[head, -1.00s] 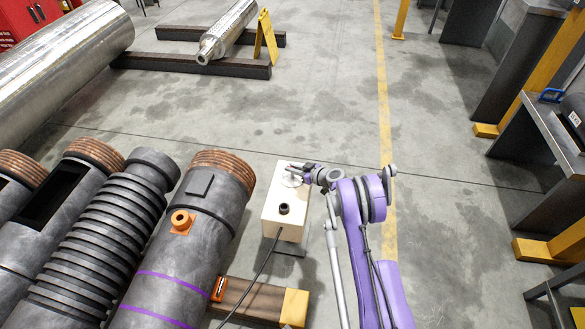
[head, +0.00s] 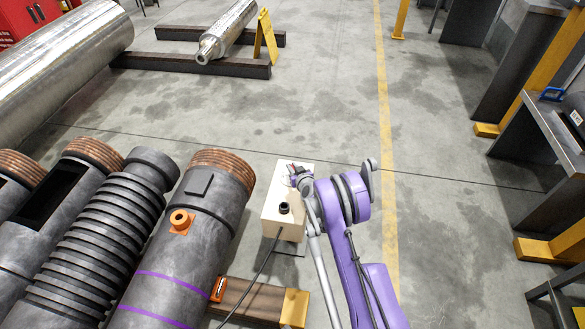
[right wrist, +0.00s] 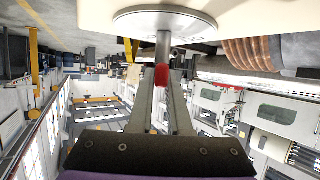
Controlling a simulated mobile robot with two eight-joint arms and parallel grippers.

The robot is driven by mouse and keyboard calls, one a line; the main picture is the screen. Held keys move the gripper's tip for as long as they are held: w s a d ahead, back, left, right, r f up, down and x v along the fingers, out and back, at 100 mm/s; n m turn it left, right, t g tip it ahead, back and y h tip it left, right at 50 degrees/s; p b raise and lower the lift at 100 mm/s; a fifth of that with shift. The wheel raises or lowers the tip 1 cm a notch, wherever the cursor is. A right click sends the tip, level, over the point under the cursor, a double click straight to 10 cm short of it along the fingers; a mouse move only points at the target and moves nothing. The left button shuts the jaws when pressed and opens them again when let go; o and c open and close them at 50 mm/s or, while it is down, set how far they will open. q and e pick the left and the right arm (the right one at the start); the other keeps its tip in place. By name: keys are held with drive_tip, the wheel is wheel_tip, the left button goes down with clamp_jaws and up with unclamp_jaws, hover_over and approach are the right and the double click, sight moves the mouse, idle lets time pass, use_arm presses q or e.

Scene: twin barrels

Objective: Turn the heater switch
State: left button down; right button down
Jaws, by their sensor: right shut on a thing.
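My right gripper (right wrist: 161,76) is shut on the switch, one finger on each side of the red tip. In the head view my right gripper (head: 298,174) is over the far end of the box and hides most of the plate. My left gripper is not in view.
A dark cable (head: 258,272) runs from the box toward the front, over a wooden beam (head: 250,299) with a yellow end. Open floor lies beyond and to the right. Steel benches (head: 545,140) line the right side.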

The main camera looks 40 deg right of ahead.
idle(0.5)
drive_tip(key=c, duration=0.9)
unclamp_jaws()
drive_tip(key=shift+o, duration=0.2)
drive_tip(key=p+v, duration=0.2)
drive_tip(key=v, duration=0.8)
drive_tip(key=shift+s+a+r+p, duration=0.2)
drive_tip(key=shift+s+a+p, duration=0.1)
drive_tip(key=shift+a+p, duration=0.05)
